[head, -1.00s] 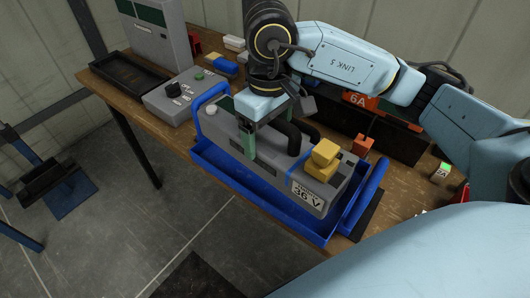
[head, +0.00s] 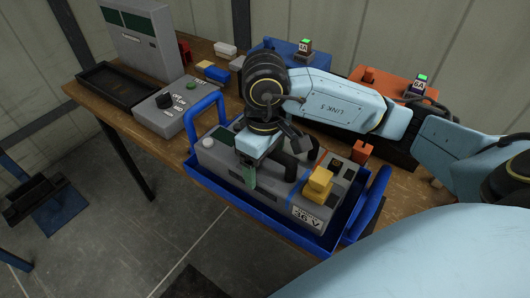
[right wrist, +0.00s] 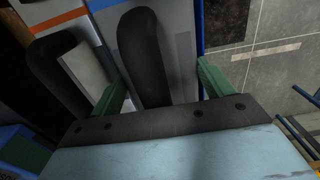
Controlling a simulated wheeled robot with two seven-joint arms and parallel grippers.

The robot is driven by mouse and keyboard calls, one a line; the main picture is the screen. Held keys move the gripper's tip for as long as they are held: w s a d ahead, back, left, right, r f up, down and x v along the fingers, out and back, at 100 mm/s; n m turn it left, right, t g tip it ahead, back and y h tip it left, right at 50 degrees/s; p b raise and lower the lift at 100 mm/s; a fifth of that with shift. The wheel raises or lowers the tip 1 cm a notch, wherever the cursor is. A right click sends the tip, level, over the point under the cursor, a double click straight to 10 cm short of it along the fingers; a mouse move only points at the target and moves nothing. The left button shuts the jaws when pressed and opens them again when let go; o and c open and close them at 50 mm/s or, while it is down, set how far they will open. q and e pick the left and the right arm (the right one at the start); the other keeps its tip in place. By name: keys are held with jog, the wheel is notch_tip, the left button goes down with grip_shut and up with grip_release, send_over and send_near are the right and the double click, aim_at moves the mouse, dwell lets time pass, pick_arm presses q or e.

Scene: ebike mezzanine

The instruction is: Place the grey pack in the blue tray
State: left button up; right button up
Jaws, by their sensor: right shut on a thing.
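The grey pack (head: 216,161) has black handles, yellow blocks on its near right end and a white label. It sits within the outline of the blue tray (head: 262,223), whose raised blue handles stand at both ends. I cannot tell whether its underside rests on the tray floor. My right gripper (head: 248,172) points down over the pack, its green fingers apart with a black handle between them, shut on the pack. The right wrist view shows these fingers (right wrist: 160,85) and the pack's grey top (right wrist: 184,55). My left gripper is not in view.
A grey control box (head: 170,108) and a black tray (head: 115,85) are on the bench at the left. Blue (head: 286,58) and orange (head: 385,86) bins with green-lit tags stand behind. An orange block (head: 361,151) is close to the pack's right end.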

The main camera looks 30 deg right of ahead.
jog(key=shift+w+f, duration=0.15)
jog(key=shift+f, duration=0.95)
jog(key=shift+f, duration=0.15)
jog(key=o, duration=1.8)
jog(key=shift+f, duration=0.15)
jog(key=shift+c, duration=0.2)
jog(key=shift+r, duration=0.45)
notch_tip(320, 180, up, 11)
jog(key=shift+r+p, duration=0.2)
jog(key=shift+p, duration=0.1)
jog(key=shift+s, duration=0.2)
